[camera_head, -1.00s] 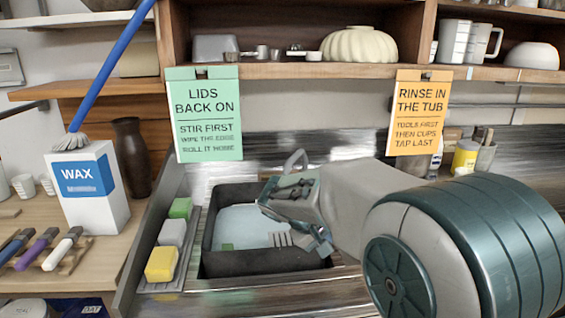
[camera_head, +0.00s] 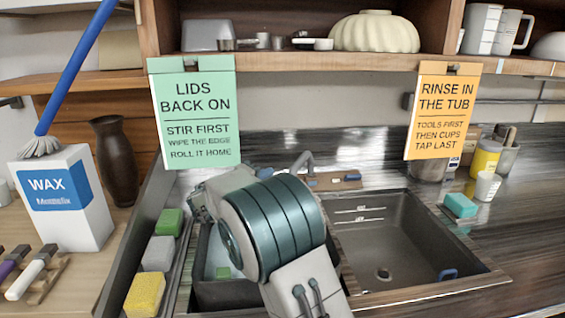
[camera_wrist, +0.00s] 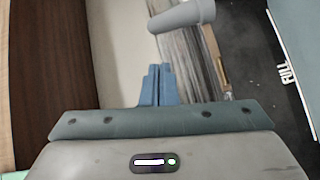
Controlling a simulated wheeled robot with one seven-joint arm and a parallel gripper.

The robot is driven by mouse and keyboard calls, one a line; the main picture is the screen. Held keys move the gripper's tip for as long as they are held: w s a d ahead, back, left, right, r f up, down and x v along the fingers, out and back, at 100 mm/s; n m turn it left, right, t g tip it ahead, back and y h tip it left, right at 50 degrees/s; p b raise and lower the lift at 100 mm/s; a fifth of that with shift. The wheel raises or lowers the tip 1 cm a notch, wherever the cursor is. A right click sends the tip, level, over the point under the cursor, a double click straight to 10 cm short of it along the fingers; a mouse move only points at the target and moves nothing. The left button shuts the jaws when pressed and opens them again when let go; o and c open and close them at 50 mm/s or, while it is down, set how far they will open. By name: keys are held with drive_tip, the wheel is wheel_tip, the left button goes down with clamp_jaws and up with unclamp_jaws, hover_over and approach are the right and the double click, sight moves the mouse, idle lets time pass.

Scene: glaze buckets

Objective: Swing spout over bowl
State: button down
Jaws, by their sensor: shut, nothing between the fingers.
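The grey spout (camera_head: 303,160) rises at the back of the sink, behind my arm, above the divide between the two basins; its lower part is partly hidden. In the wrist view a grey rounded tube, which looks like the spout (camera_wrist: 183,16), lies ahead of and slightly right of my fingertips, apart from them.
A dark tub (camera_head: 215,295) with pale liquid stands in the left side of the sink, partly behind my arm. Several sponges (camera_head: 158,253) line a ledge on the left. A teal sponge (camera_head: 460,205) and a white cup (camera_head: 487,186) stand right of the bowl. Signs hang from the shelf.

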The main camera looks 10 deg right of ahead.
drive_tip(key=p+x, duration=0.2)
drive_tip(key=x, duration=0.8)
